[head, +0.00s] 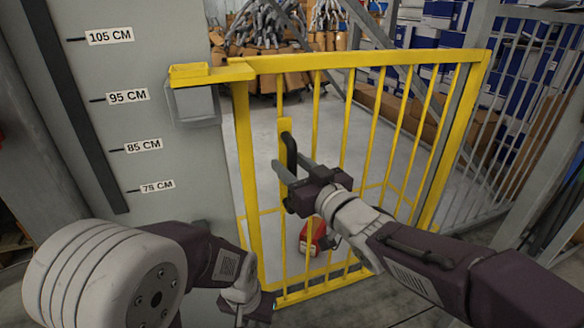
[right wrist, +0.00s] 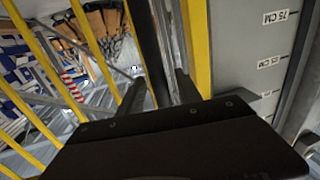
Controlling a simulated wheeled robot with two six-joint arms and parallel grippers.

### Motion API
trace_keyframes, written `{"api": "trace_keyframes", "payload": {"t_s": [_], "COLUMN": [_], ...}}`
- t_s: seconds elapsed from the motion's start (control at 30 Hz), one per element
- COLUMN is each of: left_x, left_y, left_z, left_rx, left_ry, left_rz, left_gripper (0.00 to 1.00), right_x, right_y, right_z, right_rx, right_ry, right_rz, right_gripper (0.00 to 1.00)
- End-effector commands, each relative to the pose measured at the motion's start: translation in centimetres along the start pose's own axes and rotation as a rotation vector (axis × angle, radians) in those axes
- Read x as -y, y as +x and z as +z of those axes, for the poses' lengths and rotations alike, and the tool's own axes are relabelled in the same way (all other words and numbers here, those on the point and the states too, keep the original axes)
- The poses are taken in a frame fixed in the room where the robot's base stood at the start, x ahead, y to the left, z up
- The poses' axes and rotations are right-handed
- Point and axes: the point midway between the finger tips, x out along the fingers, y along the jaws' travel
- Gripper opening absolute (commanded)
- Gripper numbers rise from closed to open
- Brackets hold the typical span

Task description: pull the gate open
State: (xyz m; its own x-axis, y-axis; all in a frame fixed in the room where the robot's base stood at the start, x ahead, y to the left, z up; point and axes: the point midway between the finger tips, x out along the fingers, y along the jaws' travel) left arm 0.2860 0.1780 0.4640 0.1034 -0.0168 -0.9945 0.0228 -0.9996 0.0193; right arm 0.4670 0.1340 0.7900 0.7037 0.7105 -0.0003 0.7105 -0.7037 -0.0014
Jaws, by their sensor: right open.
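The yellow barred gate (head: 362,62) stands upright, its left post at the edge of a grey panel. A black vertical handle (head: 290,150) is on a yellow plate near the gate's left side. My right gripper (head: 293,167) is open at the handle. In the right wrist view, the black handle (right wrist: 147,45) runs between the two spread fingers of my right gripper (right wrist: 158,90); I cannot tell whether they touch it. My left gripper (head: 250,303) is low by the gate's bottom left corner; its fingers are too unclear to read.
The grey panel (head: 170,60) with height labels stands left of the gate, with a yellow-topped bracket (head: 190,75) at the gate's top corner. A grey barred fence (head: 510,120) is to the right. Behind are boxes, mufflers (head: 265,25) and a red object (head: 313,238) on the floor.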

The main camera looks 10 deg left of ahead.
Motion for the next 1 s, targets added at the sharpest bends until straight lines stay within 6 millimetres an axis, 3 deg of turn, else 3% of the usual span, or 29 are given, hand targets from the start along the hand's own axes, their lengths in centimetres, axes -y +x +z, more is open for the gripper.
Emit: {"api": "trace_keyframes", "payload": {"t_s": [0.07, 0.2, 1.0], "left_x": [0.0, 0.0, 0.0], "left_y": [-0.02, -0.02, -0.01], "left_z": [0.0, 0.0, 0.0], "left_rx": [0.0, 0.0, 0.0], "left_ry": [0.0, 0.0, 0.0], "left_rz": [0.0, 0.0, 0.0], "left_gripper": [0.36, 0.36, 0.36], "right_x": [0.0, 0.0, 0.0], "right_y": [-0.02, -0.04, -0.06], "right_z": [-0.02, -0.01, 0.02], "right_rx": [0.0, 0.0, 0.0], "right_ry": [0.0, 0.0, 0.0], "right_rz": [0.0, 0.0, 0.0], "right_gripper": [0.36, 0.0, 0.0]}}
